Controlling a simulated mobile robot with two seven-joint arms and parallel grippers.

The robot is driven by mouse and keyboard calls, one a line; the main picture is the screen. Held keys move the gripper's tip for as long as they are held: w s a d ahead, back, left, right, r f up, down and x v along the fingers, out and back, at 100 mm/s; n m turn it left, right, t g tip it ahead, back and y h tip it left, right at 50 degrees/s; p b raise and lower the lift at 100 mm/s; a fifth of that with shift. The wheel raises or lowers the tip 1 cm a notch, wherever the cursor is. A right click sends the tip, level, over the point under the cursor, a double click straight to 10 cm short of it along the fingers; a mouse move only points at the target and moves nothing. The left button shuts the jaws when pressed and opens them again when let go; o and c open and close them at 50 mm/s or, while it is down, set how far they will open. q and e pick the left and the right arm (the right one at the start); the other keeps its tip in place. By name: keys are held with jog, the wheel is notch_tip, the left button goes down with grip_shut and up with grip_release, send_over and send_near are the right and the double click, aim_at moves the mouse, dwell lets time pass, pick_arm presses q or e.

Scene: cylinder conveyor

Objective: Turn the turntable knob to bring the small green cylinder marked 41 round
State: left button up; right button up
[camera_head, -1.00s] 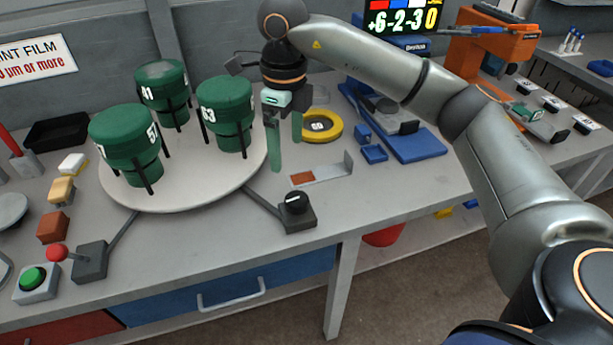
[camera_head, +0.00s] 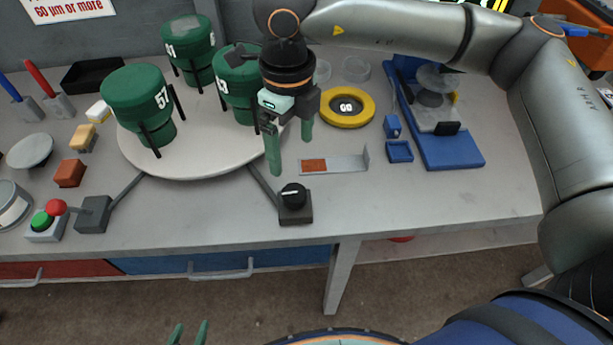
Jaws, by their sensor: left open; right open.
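Cylinder 57 (camera_head: 138,92) stands front left, and cylinder 63 (camera_head: 234,85) stands at the right, partly hidden by my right gripper. Black posts stand around each. The turntable knob (camera_head: 293,196), black with a white mark, sits on a dark block in front of the turntable. My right gripper (camera_head: 290,152) is open and empty, pointing down above and behind the knob, apart from it. My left gripper (camera_head: 188,333) shows only two parted green fingertips at the bottom edge.
A yellow ring (camera_head: 347,107), a metal bracket (camera_head: 340,164) and a blue stand (camera_head: 445,150) lie to the right. The tabletop right of the knob is clear.

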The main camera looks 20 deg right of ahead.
aim_at(294, 192)
notch_tip(294, 192, down, 13)
jog(key=shift+r+p, duration=0.2)
jog(key=shift+p, duration=0.6)
jog(key=c, duration=1.4)
jog(key=shift+f+m+b, duration=0.1)
jog(key=shift+m+b, duration=0.3)
jog(key=shift+b, duration=0.3)
jog(key=o, duration=1.4)
